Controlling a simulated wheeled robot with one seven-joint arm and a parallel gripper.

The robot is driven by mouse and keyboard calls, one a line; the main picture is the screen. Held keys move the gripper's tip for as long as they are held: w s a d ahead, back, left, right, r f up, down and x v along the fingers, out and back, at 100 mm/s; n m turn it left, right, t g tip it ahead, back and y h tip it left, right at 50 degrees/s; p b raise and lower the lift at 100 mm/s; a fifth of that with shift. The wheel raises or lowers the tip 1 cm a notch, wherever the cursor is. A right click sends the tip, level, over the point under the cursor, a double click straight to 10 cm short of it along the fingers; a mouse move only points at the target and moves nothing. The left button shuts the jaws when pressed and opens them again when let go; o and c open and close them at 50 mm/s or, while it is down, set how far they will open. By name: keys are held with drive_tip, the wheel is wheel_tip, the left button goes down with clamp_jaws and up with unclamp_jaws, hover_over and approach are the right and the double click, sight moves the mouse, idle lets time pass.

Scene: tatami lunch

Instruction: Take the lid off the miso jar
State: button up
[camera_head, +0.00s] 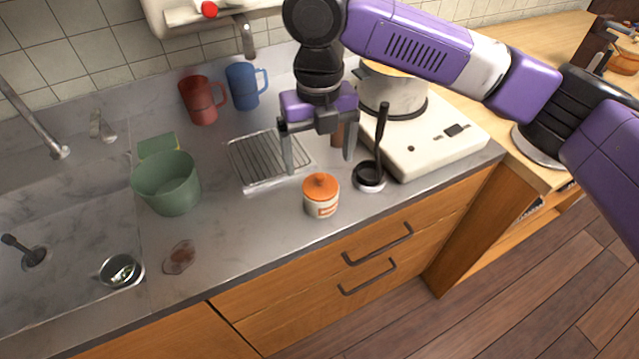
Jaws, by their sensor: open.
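The miso jar (320,208) is a small cream pot with an orange band, standing upright near the counter's front edge. Its orange lid (320,186) with a round knob sits on top of it. My gripper (319,166) points down with its two fingers spread apart, empty. It appears above and a little behind the jar in the head view. I cannot tell its exact height over the lid. The fingers do not appear to touch the jar or the lid.
A black ladle (381,138) stands in a dark holder (369,178) close right of the jar. Behind are a wire rack (262,158), a pot (395,93) on a white stove (440,140), and red (201,100) and blue (242,86) mugs. A green tub (167,184) stands left.

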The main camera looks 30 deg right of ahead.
sight(320, 176)
drive_tip(key=f, duration=0.2)
drive_tip(key=s+f, duration=0.1)
drive_tip(key=f, duration=0.1)
drive_tip(key=shift+a+f, duration=0.1)
drive_tip(key=shift+f, duration=0.05)
drive_tip(key=shift+w+f, duration=0.1)
drive_tip(key=shift+f, duration=0.35)
drive_tip(key=c, duration=1.4)
